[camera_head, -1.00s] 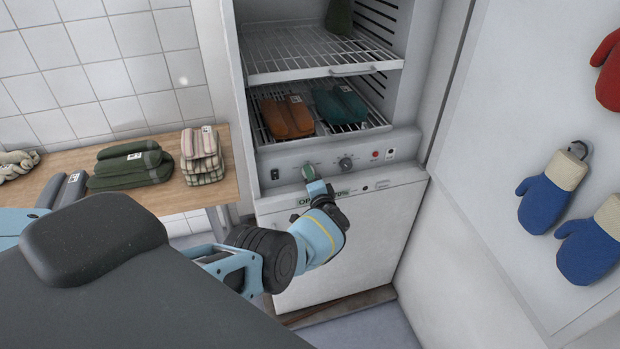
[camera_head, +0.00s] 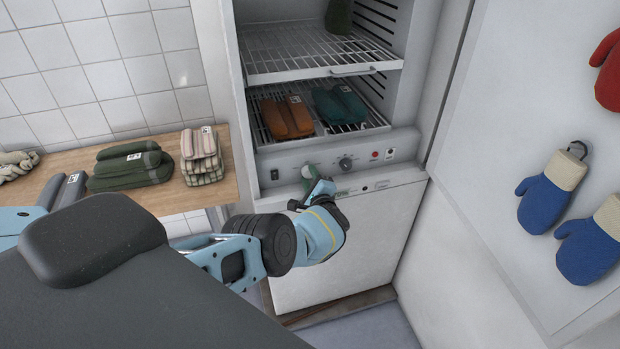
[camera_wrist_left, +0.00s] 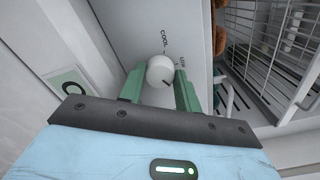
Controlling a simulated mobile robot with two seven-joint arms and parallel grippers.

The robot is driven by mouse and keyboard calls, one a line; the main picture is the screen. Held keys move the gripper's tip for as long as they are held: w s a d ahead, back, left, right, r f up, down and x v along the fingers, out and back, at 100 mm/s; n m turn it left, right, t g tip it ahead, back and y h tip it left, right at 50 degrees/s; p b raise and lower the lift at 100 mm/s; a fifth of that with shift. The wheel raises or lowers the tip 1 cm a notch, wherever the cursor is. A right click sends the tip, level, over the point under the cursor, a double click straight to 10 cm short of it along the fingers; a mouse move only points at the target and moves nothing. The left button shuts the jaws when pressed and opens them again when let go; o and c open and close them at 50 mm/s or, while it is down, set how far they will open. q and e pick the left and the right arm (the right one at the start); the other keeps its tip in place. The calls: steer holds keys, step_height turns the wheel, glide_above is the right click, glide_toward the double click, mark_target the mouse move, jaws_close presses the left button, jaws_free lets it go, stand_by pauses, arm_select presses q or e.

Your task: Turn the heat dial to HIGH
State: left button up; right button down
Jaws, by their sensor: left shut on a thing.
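The heat dial (camera_head: 308,171) is a pale round knob at the left of the drying cabinet's control panel (camera_head: 330,162). In the left wrist view the dial (camera_wrist_left: 160,69) shows a short dark pointer mark towards its lower right. The labels COOL and what looks like LOW are printed beside it. My left gripper (camera_head: 313,181) is at the dial, its green fingers (camera_wrist_left: 159,85) on either side of it and shut on it. The far end of the label scale is hidden. My right gripper is not in view.
A second, dark knob (camera_head: 346,163), a red button (camera_head: 375,155) and a black switch (camera_head: 274,174) are on the same panel. Above are wire racks with orange (camera_head: 287,117) and teal (camera_head: 340,105) items. A wooden shelf (camera_head: 215,188) with folded cloths is left; mitts (camera_head: 545,200) hang right.

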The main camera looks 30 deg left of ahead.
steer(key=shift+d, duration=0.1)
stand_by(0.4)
arm_select(q)
steer(key=o, duration=1)
steer(key=shift+s+f, duration=0.15)
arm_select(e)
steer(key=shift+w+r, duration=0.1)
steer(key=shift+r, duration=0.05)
